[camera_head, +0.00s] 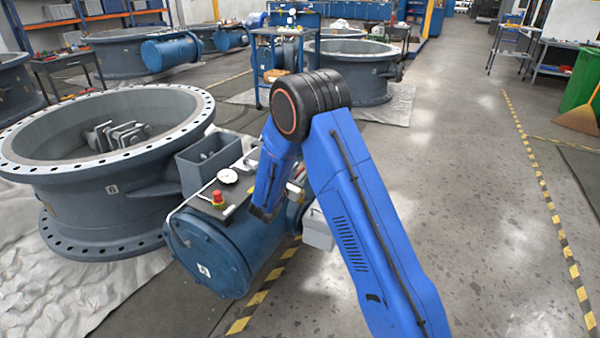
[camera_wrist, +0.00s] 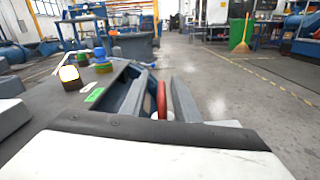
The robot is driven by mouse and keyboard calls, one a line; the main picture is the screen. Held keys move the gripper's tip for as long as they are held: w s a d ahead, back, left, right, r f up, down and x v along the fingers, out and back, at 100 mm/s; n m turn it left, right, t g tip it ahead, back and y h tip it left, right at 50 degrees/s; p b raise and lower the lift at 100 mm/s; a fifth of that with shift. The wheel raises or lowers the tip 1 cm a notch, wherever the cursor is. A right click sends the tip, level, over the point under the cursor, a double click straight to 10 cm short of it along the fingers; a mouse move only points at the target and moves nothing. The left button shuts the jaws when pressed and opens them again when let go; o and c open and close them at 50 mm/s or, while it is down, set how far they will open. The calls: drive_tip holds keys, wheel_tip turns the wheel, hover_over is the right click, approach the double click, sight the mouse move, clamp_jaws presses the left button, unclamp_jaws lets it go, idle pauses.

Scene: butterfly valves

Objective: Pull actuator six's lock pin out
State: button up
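Actuator six is the blue cylinder (camera_head: 215,255) with a small "6" label, beside the grey valve ring (camera_head: 110,205), also marked 6. The fingers are apart, and a gap shows beside the red handle. I cannot tell whether either finger touches it. The pin's shaft is not visible. In the head view my arm reaches down over the actuator's right side and hides the pin.
On the actuator's top are a red button (camera_head: 218,198) and a round white gauge (camera_head: 228,176). Open floor (camera_head: 470,180) lies to the right.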

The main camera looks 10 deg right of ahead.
drive_tip(key=v, duration=1.7)
drive_tip(key=shift+s, duration=0.2)
drive_tip(key=shift+a, duration=0.15)
drive_tip(key=s+d+r+m+g+h, duration=0.1)
drive_tip(key=s+d+r+m+g, duration=0.45)
drive_tip(key=d, duration=0.35)
drive_tip(key=s+d+r+m+g, duration=0.45)
drive_tip(key=s+d, duration=0.25)
drive_tip(key=d, duration=0.3)
drive_tip(key=s+d+r+m+g+y, duration=0.1)
drive_tip(key=s+d+r+m+y, duration=0.3)
drive_tip(key=s, duration=0.6)
drive_tip(key=s+d+m+g+y, duration=0.1)
drive_tip(key=s+m+g+y, duration=0.1)
drive_tip(key=s+m, duration=0.6)
drive_tip(key=s+a+r+m+t+y, duration=0.1)
drive_tip(key=s+a+m+t+y, duration=0.1)
drive_tip(key=s, duration=0.4)
drive_tip(key=s+a+r+m+t+y, duration=0.1)
drive_tip(key=s+a+r+t+y, duration=0.1)
drive_tip(key=s, duration=0.4)
drive_tip(key=a+y, duration=0.1)
drive_tip(key=y, duration=0.1)
drive_tip(key=shift+a+r+m+y, duration=0.25)
drive_tip(key=shift+a+m+y, duration=0.05)
drive_tip(key=shift+a+m, duration=0.1)
